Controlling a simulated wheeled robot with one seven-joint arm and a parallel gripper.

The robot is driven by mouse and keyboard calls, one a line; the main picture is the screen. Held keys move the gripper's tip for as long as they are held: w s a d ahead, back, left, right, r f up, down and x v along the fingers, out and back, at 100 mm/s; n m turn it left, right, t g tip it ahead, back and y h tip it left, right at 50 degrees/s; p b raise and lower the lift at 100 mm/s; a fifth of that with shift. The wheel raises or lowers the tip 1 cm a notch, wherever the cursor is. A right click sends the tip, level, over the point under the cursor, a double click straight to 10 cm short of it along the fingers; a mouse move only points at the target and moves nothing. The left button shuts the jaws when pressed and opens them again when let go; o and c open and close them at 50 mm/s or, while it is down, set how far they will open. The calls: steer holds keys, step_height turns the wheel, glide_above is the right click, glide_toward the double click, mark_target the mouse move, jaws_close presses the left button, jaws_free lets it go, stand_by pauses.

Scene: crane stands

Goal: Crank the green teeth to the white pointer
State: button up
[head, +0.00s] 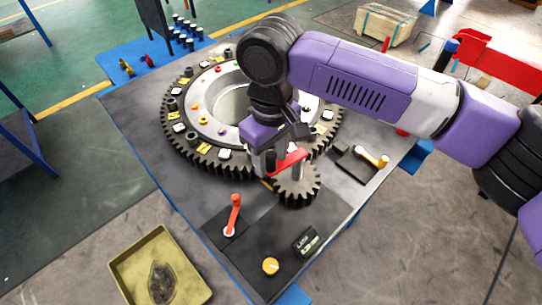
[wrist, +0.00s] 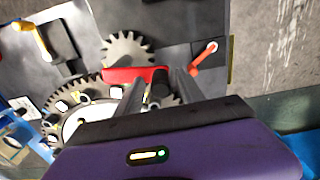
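A large dark toothed ring (head: 178,140) lies flat on the bench; part of it shows in the wrist view (wrist: 58,103). A small grey gear (head: 297,187) meshes at its near right edge, also in the wrist view (wrist: 128,47). A red crank arm (head: 292,158) sits above the small gear, also in the wrist view (wrist: 137,73). My gripper (head: 268,163) is at the arm's left end, with fingers on both sides of its dark upright handle (wrist: 160,91). Whether they press on it is unclear. I cannot make out green teeth or a white pointer; my arm hides part of the ring.
A red-orange lever (head: 235,214), an orange knob (head: 270,265) and a small dark box (head: 305,241) stand on the front panel. A yellow-handled lever (head: 373,157) stands right of the small gear. A yellow tray (head: 127,268) is on the floor at front left.

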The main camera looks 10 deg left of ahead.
step_height(320, 180, up, 8)
steer(key=shift+f+b, duration=0.15)
steer(key=shift+b, duration=0.55)
stand_by(0.5)
